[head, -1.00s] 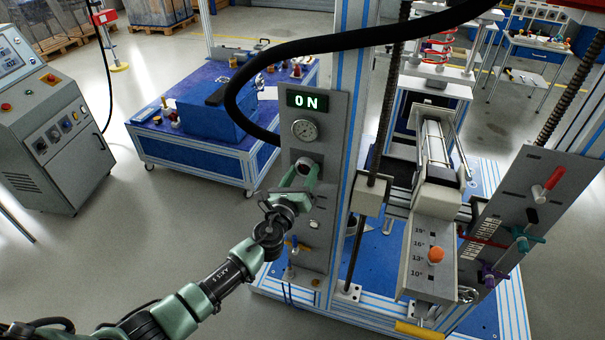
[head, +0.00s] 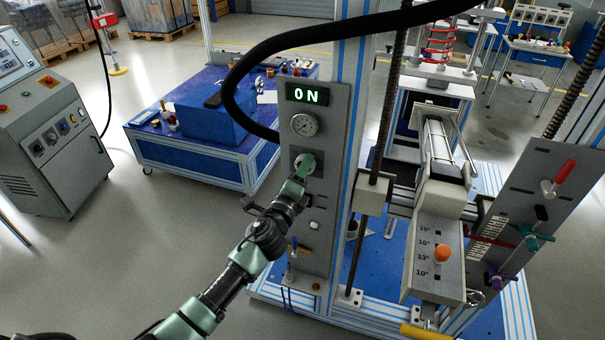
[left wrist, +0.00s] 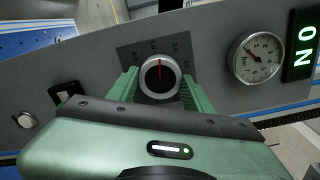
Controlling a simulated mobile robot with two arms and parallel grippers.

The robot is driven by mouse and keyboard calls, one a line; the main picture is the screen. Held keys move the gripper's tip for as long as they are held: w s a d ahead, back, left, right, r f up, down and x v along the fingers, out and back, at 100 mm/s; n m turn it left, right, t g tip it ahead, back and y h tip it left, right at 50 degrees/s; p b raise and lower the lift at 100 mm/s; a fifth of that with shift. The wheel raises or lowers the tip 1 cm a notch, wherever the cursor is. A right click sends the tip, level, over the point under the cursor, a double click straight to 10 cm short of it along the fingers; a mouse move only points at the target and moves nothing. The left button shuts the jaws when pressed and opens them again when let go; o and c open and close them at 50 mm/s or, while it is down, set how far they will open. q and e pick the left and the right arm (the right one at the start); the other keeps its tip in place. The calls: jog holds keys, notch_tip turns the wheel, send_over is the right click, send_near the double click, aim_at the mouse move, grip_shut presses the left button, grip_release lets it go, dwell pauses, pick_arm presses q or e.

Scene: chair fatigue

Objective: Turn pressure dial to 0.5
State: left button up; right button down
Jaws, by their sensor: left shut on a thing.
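My left gripper (left wrist: 160,84) is shut on the dial, one green finger on each side. In the head view the left gripper (head: 304,166) covers much of the dial on the grey panel (head: 321,230). My right gripper is not in view.
Above the dial in the head view are a round gauge (head: 304,124) and a lit ON display (head: 307,94). A thick black hose (head: 330,45) arches over the panel. An orange knob (head: 442,254) and a red lever (head: 564,172) stand at right.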

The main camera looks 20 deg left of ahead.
pick_arm(q)
jog(key=n+b, duration=0.1)
jog(key=n, duration=0.4)
jog(key=shift+n, duration=0.4)
dwell(0.4)
jog(key=o, duration=1.4)
jog(key=s+b, duration=0.1)
jog(key=s, duration=0.7)
jog(key=shift+a, duration=0.15)
jog(key=shift+f+n, duration=0.1)
jog(key=shift+n, duration=0.2)
